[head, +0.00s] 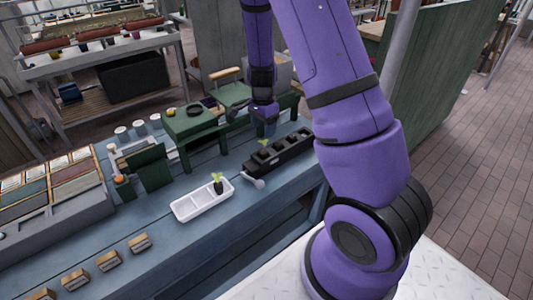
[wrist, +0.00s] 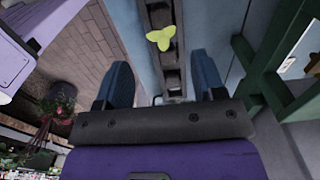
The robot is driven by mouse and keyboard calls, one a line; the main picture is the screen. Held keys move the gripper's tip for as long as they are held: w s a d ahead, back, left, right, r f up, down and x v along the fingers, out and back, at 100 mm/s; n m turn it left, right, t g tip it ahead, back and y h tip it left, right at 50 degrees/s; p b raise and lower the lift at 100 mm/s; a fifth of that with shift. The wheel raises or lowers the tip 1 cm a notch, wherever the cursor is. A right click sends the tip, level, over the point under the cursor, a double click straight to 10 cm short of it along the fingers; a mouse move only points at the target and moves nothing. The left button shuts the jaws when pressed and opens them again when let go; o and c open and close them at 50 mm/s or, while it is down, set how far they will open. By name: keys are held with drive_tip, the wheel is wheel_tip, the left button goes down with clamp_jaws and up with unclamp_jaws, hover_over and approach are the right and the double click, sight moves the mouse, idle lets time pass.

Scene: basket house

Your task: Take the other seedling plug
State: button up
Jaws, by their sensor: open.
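A seedling plug with pale green leaves (head: 263,143) sits in the black cell tray (head: 292,151) on the blue bench. In the wrist view its leaves (wrist: 161,38) show ahead of my fingers, above the dark row of cells (wrist: 172,77); its plug is hidden there. My gripper (wrist: 160,60) is open and empty, its two blue fingers apart. In the head view my gripper (head: 268,127) hangs over the far side of the cell tray, apart from the seedling. Another seedling (head: 218,182) stands in the right compartment of the white tray (head: 187,214).
A white scoop-like tool (head: 254,182) lies between the trays. A green stand (head: 190,122) and a green upright holder (head: 151,168) are behind them. Small wooden blocks (head: 139,243) line the bench's front left. Bare bench lies before the white tray.

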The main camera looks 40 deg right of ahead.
sight(263, 151)
wheel_tip(263, 151, down, 10)
drive_tip(key=shift+w+f, duration=0.15)
drive_tip(key=shift+f, duration=0.1)
idle(0.4)
drive_tip(key=c, duration=1)
